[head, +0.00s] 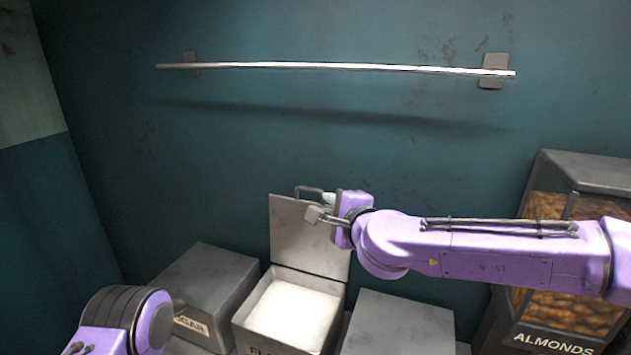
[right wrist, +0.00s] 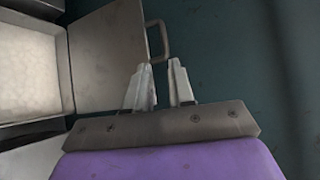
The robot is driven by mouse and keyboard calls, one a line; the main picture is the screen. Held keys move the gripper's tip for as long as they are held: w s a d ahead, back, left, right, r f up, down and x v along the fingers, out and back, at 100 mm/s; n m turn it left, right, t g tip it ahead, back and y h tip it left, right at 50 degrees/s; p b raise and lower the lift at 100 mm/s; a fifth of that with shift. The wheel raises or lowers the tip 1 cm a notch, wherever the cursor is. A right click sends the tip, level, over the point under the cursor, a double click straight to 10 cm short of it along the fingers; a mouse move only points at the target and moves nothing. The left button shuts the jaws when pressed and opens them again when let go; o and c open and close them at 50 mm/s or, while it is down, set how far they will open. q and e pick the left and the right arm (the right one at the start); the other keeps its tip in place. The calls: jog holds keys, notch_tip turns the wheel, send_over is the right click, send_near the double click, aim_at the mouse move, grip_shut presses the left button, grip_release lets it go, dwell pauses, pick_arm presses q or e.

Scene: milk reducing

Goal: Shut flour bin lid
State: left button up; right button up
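The flour bin (head: 240,322) stands open at the bottom centre of the head view, full of white flour. Its grey lid (head: 295,240) is raised roughly upright behind the opening, with a bar handle (head: 308,189) at its top edge. In the right wrist view the lid (right wrist: 105,60) and handle (right wrist: 164,40) lie just beyond the fingertips. My right gripper (head: 322,207) is at the lid's upper right, by the handle. Its fingers (right wrist: 158,64) are apart, with the handle's near end in line with the gap; contact is unclear. My left gripper is out of view.
A closed sugar bin (head: 215,275) stands left of the flour bin, and another closed grey bin (head: 400,325) stands right. An almonds dispenser (head: 575,235) is at the far right, near my right arm. A metal rail (head: 335,67) is fixed high on the wall.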

aim_at(311, 191)
jog(key=p+x, duration=0.1)
jog(key=x, duration=0.2)
jog(key=p+x, duration=0.1)
jog(key=x, duration=0.3)
jog(key=p+x, duration=0.1)
jog(key=x, duration=0.2)
jog(key=shift+w+r, duration=0.25)
jog(key=shift+w, duration=0.1)
jog(key=shift+s, duration=0.1)
grip_shut()
